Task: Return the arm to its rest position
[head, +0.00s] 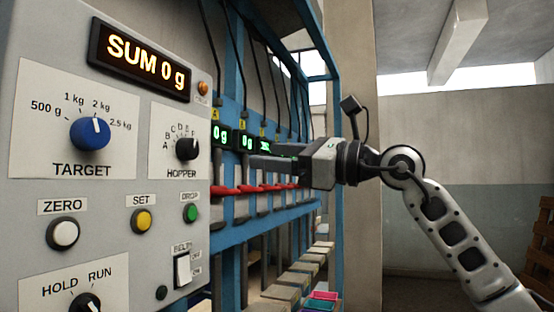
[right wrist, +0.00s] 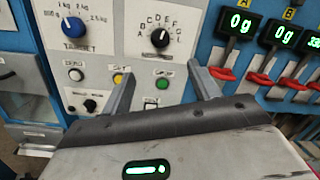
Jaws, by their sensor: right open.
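My right gripper (head: 268,155) is in the head view, right of the grey control panel (head: 120,190) and in front of the row of hopper displays, with the arm coming in from the lower right. In the right wrist view its two fingers (right wrist: 160,88) are spread apart with nothing between them. Beyond them the panel's yellow SET button and green DROP button show. I cannot tell that the fingers touch anything. My left gripper is not in view.
The panel carries a blue TARGET knob (head: 90,133), a black HOPPER knob (head: 187,149) and a sign reading SUM 0 g (head: 143,60). Red levers (head: 222,190) line the blue frame (head: 232,238). Colored bins (head: 318,300) stand low. The space beside the wall at right looks open.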

